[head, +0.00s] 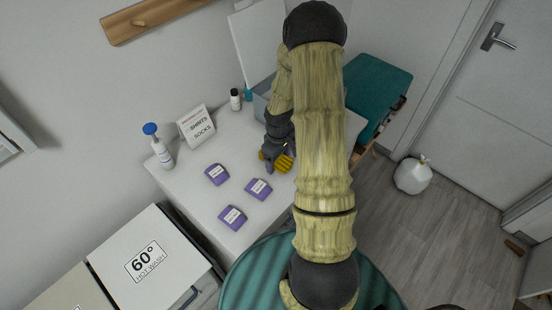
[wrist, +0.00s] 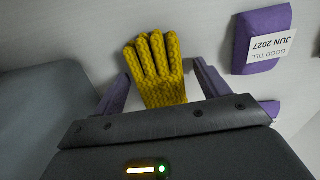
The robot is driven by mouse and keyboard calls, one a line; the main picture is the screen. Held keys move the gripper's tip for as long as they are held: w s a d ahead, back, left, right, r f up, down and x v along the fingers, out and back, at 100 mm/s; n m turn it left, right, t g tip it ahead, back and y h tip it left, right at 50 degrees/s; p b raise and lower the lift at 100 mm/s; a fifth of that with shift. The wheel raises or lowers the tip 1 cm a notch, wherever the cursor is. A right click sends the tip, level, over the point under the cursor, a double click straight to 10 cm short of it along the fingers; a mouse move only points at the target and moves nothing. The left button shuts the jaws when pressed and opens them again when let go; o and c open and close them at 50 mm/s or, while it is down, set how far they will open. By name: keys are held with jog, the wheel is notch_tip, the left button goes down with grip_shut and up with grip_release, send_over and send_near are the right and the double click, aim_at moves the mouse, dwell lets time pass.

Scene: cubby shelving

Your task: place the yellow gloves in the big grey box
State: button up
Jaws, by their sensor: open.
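The yellow gloves (head: 285,164) lie on the white table, partly hidden by my arm in the head view. In the wrist view the knitted yellow gloves (wrist: 160,70) lie with fingers pointing away from me. My gripper (head: 270,163) is low over the table at the gloves. In the wrist view the open purple fingers of my gripper (wrist: 163,69) stand on either side of the gloves; whether they touch is unclear. A grey box (head: 261,104) stands at the back of the table, mostly hidden behind my arm.
Several purple packets (head: 258,189) lie left of the gloves; one packet (wrist: 262,40) is close to the right finger. A white bag (head: 412,176) is on the floor.

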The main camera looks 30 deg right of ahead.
jog(key=shift+c, duration=0.2)
jog(key=shift+w, duration=0.1)
jog(key=c, duration=1.1)
jog(key=shift+d, duration=0.1)
notch_tip(320, 180, up, 10)
jog(key=shift+r+b, duration=0.1)
jog(key=shift+b, duration=0.3)
jog(key=shift+c, duration=0.2)
